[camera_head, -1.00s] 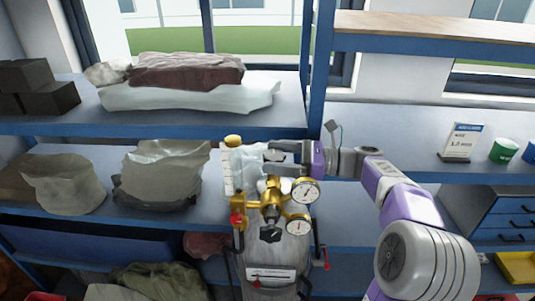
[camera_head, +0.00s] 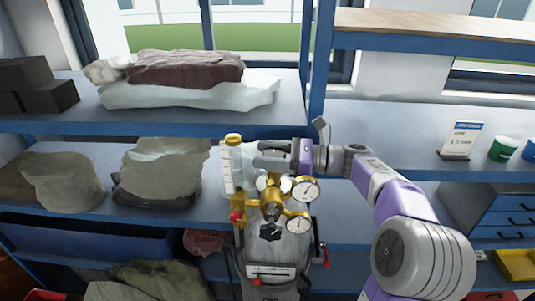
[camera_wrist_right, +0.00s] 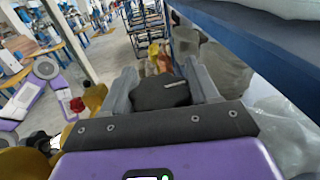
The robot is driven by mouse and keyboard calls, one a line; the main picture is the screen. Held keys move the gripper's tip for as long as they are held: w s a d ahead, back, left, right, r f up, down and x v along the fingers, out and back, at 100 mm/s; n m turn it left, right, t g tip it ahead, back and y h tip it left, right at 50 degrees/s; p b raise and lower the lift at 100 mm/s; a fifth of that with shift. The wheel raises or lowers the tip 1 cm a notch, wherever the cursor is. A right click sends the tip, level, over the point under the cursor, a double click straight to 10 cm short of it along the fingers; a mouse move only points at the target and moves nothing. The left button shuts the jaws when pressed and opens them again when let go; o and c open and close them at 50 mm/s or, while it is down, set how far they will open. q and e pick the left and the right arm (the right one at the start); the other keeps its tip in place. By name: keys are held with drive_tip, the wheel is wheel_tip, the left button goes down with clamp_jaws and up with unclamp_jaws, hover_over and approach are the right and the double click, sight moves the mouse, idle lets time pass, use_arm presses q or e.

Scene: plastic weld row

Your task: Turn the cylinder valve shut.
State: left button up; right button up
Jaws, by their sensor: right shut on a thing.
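The gas cylinder (camera_head: 290,250) stands upright in front of the shelf. Its brass regulator (camera_head: 272,208) carries two round gauges (camera_head: 306,189) and a black star knob (camera_head: 270,232). My right gripper (camera_head: 262,157) reaches in from the right at the top of the cylinder, above the gauges; it hides most of the valve in the head view. In the right wrist view, the gripper (camera_wrist_right: 163,88) has a dark grey valve handwheel (camera_wrist_right: 160,91) between its two fingers and is shut on it. My left gripper is not in view.
A clear flow tube with a yellow cap (camera_head: 233,139) stands just left of the gripper. Blue shelves (camera_head: 200,131) with bags lie behind and left. A sign (camera_head: 460,140) and green cup (camera_head: 503,148) stand on the right shelf.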

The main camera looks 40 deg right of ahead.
drive_tip(key=shift+r+h, duration=0.15)
drive_tip(key=shift+h, duration=0.15)
drive_tip(key=shift+d+m+t+h, duration=0.1)
drive_tip(key=shift+m+t+h, duration=0.5)
drive_tip(key=shift+m+t, duration=0.1)
drive_tip(key=shift+r, duration=0.1)
drive_tip(key=o, duration=1)
drive_tip(key=shift+w, duration=0.1)
drive_tip(key=shift+o, duration=0.2)
drive_tip(key=b+v, duration=0.1)
drive_tip(key=v, duration=0.6)
drive_tip(key=shift+s+d, duration=0.15)
drive_tip(key=shift+s, duration=0.2)
